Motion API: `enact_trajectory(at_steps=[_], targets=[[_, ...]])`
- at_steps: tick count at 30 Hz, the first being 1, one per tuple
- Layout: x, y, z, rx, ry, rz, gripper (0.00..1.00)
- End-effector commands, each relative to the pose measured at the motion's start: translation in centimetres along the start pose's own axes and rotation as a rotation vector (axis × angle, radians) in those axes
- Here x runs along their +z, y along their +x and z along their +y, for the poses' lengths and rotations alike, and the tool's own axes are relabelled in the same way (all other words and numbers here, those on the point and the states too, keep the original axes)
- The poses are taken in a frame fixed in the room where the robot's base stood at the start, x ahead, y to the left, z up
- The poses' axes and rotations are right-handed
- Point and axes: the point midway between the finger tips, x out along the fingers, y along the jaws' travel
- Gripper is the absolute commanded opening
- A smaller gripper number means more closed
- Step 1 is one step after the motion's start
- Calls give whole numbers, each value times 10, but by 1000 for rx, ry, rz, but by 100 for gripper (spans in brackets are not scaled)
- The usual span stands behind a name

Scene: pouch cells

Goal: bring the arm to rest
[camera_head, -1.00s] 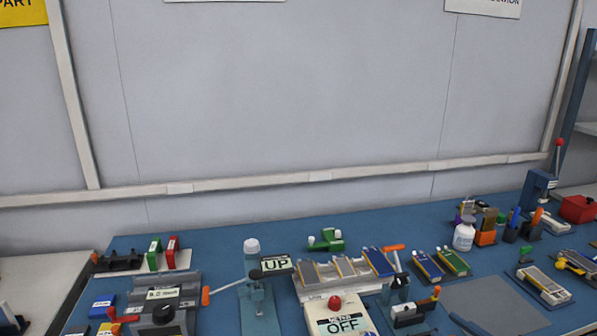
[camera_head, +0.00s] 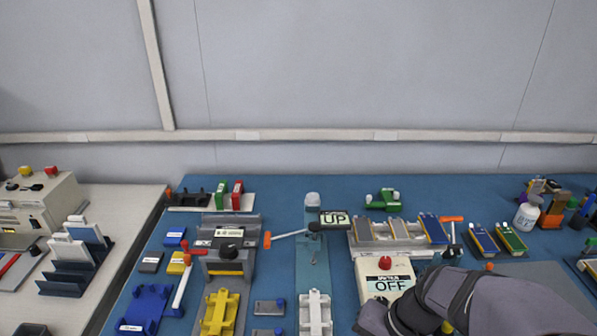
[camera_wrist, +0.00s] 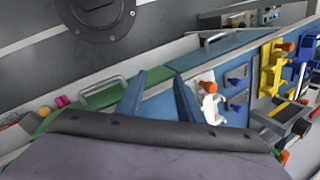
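My arm (camera_head: 490,300) shows in the head view at the lower right, in a grey sleeve, low over the front right of the blue bench. Its end runs toward the bottom edge, and my gripper's fingers cannot be made out there. In the wrist view my gripper (camera_wrist: 160,88) shows two blue fingers standing apart with nothing between them. It is open and empty. The arm hides part of the bench around the grey mat (camera_head: 552,272).
The press with the OFF sign (camera_head: 388,277) stands just left of my arm. The UP sign (camera_head: 335,219), a yellow fixture (camera_head: 220,312) and a white fixture (camera_head: 315,312) are farther left. A blue cell (camera_head: 482,238) and a green cell (camera_head: 510,237) lie behind the arm.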

Motion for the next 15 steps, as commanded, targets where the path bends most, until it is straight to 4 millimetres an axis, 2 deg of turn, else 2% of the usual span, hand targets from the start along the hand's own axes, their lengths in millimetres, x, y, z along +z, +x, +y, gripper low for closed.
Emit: enact_trajectory(at_steps=[1, 3, 11, 12, 15], targets=[[4, 19, 10, 64, -84, 2, 34], [5, 32, 23, 140, -173, 10, 34], [-3, 70, 59, 356, -468, 51, 34], [-2, 48, 52, 355, -462, 54, 34], [1, 28, 46, 353, -456, 53, 34]])
